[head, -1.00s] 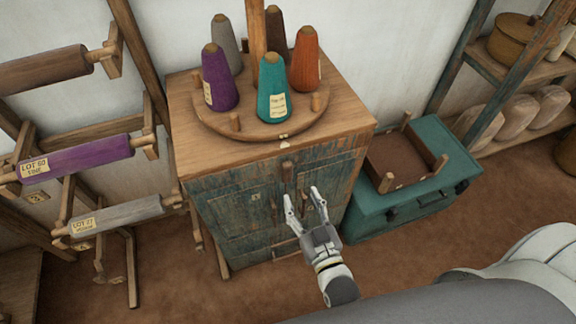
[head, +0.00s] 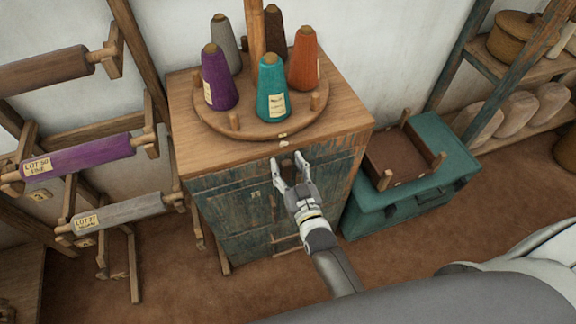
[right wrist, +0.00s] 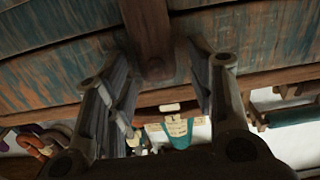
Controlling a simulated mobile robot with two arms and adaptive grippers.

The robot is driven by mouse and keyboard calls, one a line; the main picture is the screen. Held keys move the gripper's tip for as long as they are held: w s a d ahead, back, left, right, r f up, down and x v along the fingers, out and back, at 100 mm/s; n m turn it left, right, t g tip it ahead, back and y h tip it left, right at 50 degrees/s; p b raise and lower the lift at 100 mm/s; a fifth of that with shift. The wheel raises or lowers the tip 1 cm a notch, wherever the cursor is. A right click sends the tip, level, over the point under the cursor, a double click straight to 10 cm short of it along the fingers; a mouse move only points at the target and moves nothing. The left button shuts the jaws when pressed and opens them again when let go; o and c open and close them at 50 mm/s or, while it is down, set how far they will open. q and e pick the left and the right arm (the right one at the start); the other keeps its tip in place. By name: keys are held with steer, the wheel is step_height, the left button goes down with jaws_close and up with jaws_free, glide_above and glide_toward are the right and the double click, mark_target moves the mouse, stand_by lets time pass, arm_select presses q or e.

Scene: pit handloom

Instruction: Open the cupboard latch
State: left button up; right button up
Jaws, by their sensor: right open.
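The cupboard (head: 235,222) is a wooden cabinet with worn blue-green doors. A small brown wooden latch piece (head: 287,168) is at the top middle of its front, partly hidden by my right gripper (head: 289,163). That gripper is open, its two fingers on either side of the latch piece. In the right wrist view, a brown wooden bar (right wrist: 148,28) runs down to between the open fingers (right wrist: 158,75), with a visible gap on both sides. I cannot tell whether a finger touches it. The doors look closed. My left gripper is out of view.
Cones of thread stand on a round wooden board (head: 210,122) on top of the cupboard. A teal chest (head: 400,212) stands close on the right. A rack with a purple roll (head: 85,157) is on the left. Brown floor is open in front.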

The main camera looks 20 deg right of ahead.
steer(key=c, duration=1)
steer(key=shift+m, duration=0.3)
steer(key=m, duration=0.2)
steer(key=shift+d+m, duration=0.2)
steer(key=shift+m, duration=0.1)
steer(key=m, duration=0.3)
steer(key=shift+d+f+m, duration=0.2)
steer(key=shift+m, duration=0.1)
steer(key=m, duration=0.5)
steer(key=shift+d+f+b, duration=0.25)
steer(key=shift+f+b, duration=0.05)
steer(key=m, duration=0.2)
steer(key=m+b, duration=0.1)
steer(key=m, duration=0.1)
steer(key=m+b, duration=0.1)
steer(key=m, duration=0.1)
steer(key=shift+d+f, duration=0.1)
steer(key=shift+f, duration=0.2)
